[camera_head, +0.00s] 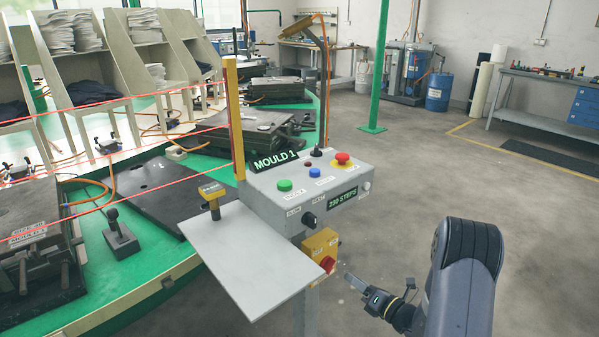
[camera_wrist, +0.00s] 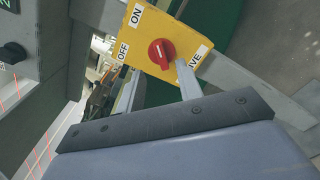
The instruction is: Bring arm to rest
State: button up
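My arm (camera_head: 465,270) stands at the lower right of the head view, its gripper (camera_head: 350,279) reaching left toward the control post. In the wrist view my gripper (camera_wrist: 157,74) has its two fingers apart with nothing held between them. A yellow switch box (camera_head: 320,247) with a red rotary knob (camera_head: 327,264) is just left of the fingertips, and a small gap shows in the head view. In the wrist view the knob (camera_wrist: 161,54) appears beyond and between the fingers, near ON and OFF labels; contact cannot be told.
A grey control box (camera_head: 300,195) with coloured buttons stands above the switch, with a grey plate (camera_head: 250,250) at its left. The green carousel table (camera_head: 75,295) with moulds and red light beams fills the left. Open floor (camera_head: 545,240) lies to the right.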

aim_at(334, 265)
jog(key=x, duration=0.7)
jog(key=shift+w+a, duration=0.15)
jog(key=shift+a, duration=0.05)
